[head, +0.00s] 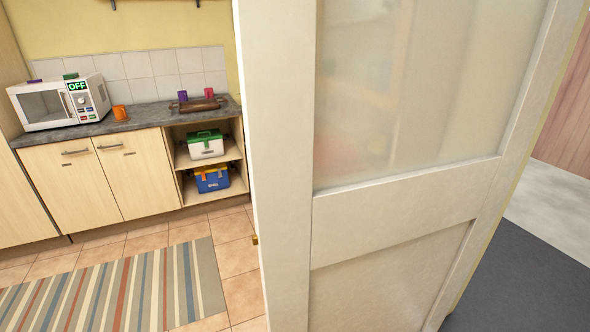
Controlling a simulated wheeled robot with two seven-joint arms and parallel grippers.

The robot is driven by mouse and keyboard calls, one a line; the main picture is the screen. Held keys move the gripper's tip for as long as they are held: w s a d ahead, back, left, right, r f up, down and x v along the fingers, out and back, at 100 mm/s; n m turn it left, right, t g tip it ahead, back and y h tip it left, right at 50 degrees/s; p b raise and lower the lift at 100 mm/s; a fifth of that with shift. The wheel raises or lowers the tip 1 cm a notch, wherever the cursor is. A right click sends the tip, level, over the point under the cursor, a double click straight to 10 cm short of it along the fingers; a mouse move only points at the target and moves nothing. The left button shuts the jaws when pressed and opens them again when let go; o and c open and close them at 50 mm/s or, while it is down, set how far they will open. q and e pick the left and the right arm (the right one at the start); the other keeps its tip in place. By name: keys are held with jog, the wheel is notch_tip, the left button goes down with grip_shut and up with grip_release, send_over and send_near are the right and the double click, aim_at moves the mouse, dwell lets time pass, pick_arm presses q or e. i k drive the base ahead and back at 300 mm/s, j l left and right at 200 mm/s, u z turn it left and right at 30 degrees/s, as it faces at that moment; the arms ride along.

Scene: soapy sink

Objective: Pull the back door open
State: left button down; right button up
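The back door (390,222) is a cream panelled door with a frosted glass pane (400,90) in its upper half. It stands close in front of me and fills the middle and right of the head view. A small brass-coloured piece (255,239) shows at its left edge; I cannot tell whether it is the handle or a latch. To the right of the door I see a dark grey floor and a pale ground beyond it. Neither of my grippers shows in this view.
Shelves below hold a green-and-white box (206,145) and a blue box (211,179). A striped rug (120,290) lies on the tiled floor.

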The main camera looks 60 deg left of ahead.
aim_at(386, 141)
jog(key=k+j+z, duration=0.15)
jog(key=j, duration=0.25)
jog(key=j+z, duration=0.15)
jog(key=j, duration=0.25)
jog(key=k+j+z, duration=0.15)
jog(key=j, duration=0.25)
jog(key=k+j+z, duration=0.2)
jog(key=j, duration=0.2)
jog(key=k+j+z, duration=0.15)
jog(key=j, duration=0.2)
jog(key=k+j+z, duration=0.15)
jog(key=j, duration=0.15)
jog(key=j+z, duration=0.3)
jog(key=j, duration=0.5)
jog(key=j+z, duration=0.35)
jog(key=j, duration=0.5)
